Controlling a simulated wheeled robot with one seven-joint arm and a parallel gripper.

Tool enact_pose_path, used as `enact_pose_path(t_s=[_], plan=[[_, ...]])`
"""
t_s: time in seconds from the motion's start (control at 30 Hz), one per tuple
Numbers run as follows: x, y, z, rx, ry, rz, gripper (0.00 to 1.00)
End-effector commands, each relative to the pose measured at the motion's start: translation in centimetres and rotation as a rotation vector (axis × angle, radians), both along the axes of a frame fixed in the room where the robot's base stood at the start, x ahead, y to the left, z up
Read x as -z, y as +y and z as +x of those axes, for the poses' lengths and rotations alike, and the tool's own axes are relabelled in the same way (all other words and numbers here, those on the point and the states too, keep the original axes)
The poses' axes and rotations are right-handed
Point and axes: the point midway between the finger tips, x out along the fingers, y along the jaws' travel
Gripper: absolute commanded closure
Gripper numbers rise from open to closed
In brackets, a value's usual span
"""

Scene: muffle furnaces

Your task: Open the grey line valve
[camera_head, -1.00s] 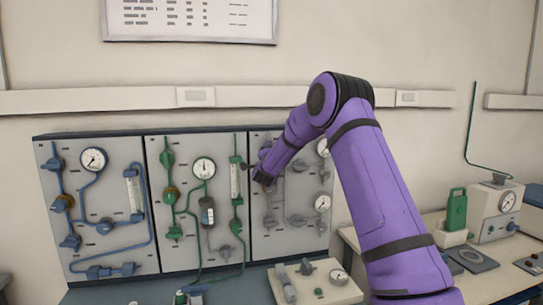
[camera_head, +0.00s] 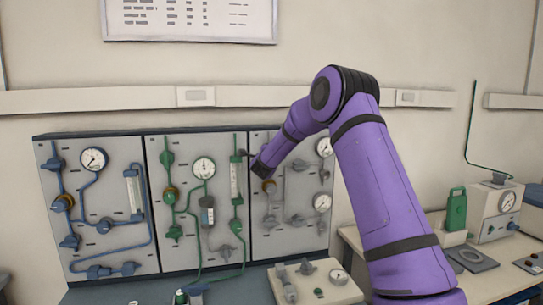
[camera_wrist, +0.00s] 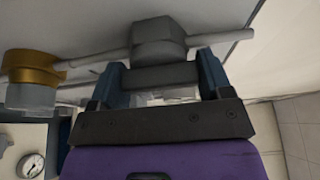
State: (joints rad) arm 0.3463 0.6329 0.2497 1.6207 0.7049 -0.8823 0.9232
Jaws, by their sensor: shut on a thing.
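The grey line valve (camera_wrist: 158,38) shows in the wrist view as a blocky grey body on a pale grey pipe. Its dark grey handle (camera_wrist: 160,77) is a short bar lying roughly along the pipe. My gripper (camera_wrist: 160,80) is shut on this handle, with one blue-grey finger at each end of the bar. In the head view my gripper (camera_head: 254,161) is at the upper left of the grey-line panel (camera_head: 310,235), and my wrist hides the valve there. A brass-coloured ring (camera_wrist: 32,70) is on the same pipe, left of the valve in the wrist view.
The blue-line panel (camera_head: 115,235) and green-line panel (camera_head: 185,250) stand left of the grey one. A green flowmeter (camera_head: 235,183) is close to my gripper. A pale block with fittings (camera_head: 330,290) lies below. Instruments with a green container (camera_head: 456,210) stand on the right bench.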

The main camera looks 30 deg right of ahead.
Motion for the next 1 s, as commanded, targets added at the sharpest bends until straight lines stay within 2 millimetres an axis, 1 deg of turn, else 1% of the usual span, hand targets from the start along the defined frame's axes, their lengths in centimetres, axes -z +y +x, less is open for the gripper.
enact_pose_path(t_s=[0.23,0.27,0.3,0.33,0.37,0.63,0.73,0.87,1.0], plan=[[0.2,0.0,0.0,0.000,0.003,0.003,0.51],[0.2,0.0,0.0,0.000,0.003,0.003,0.21],[0.2,0.0,0.0,0.000,0.003,0.003,0.12],[0.2,0.0,0.0,0.000,0.003,0.003,0.05],[0.2,0.0,0.0,0.000,0.002,0.002,0.02],[0.1,0.1,-0.1,0.000,0.001,0.001,0.02],[0.0,0.5,-0.5,-0.001,0.001,0.000,0.02],[0.0,1.7,-1.9,-0.003,0.001,0.000,0.02],[0.0,3.3,-4.0,-0.002,0.002,-0.001,0.02]])
